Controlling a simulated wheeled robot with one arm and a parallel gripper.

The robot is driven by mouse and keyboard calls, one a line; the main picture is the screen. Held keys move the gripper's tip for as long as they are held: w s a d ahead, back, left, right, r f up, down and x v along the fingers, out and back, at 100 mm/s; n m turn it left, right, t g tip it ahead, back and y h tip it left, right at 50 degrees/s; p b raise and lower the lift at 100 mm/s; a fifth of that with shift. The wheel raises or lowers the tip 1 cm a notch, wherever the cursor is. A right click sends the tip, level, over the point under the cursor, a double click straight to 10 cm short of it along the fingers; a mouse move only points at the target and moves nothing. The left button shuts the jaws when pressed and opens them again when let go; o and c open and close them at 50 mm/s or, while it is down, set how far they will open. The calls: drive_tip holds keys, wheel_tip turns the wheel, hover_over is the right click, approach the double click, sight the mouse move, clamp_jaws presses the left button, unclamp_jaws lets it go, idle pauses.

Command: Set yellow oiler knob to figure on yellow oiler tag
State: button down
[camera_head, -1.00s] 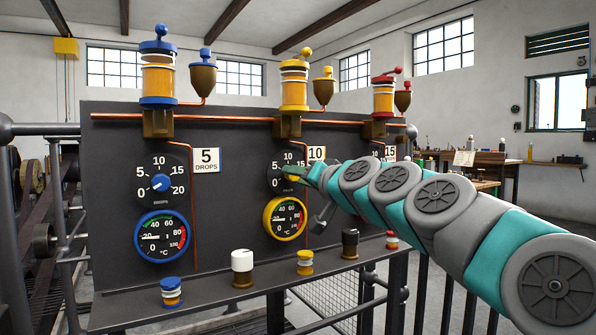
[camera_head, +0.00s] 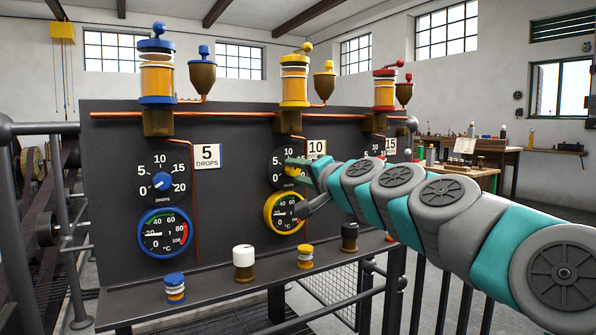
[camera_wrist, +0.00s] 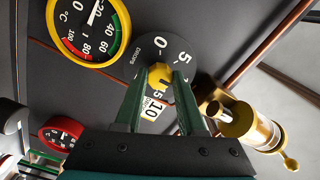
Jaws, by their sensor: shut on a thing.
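The yellow oiler knob (camera_wrist: 161,74) sits at the centre of a black drops dial (camera_wrist: 151,50). My gripper (camera_wrist: 160,80) is shut on it, one finger on each side, in the wrist view. The dial's 0 and 5 are clear there; the fingers hide part of the scale, and I cannot tell where the knob points. The yellow oiler tag (camera_head: 316,147) reads 10; it also shows in the wrist view (camera_wrist: 153,109). In the head view, my gripper (camera_head: 304,167) covers the right of the dial. The yellow oiler (camera_head: 294,82) stands above.
A yellow-rimmed gauge (camera_head: 285,213) lies just below the dial, close to my wrist. The blue knob (camera_head: 161,181) and its dial are at left. The red oiler (camera_head: 384,90) is at right. Several capped items, including a white one (camera_head: 243,258), stand on the front shelf.

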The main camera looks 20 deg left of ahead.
drive_tip(key=c, duration=0.5)
unclamp_jaws()
drive_tip(key=v, duration=0.7)
drive_tip(key=shift+s+d, duration=0.25)
drive_tip(key=shift+d, duration=0.05)
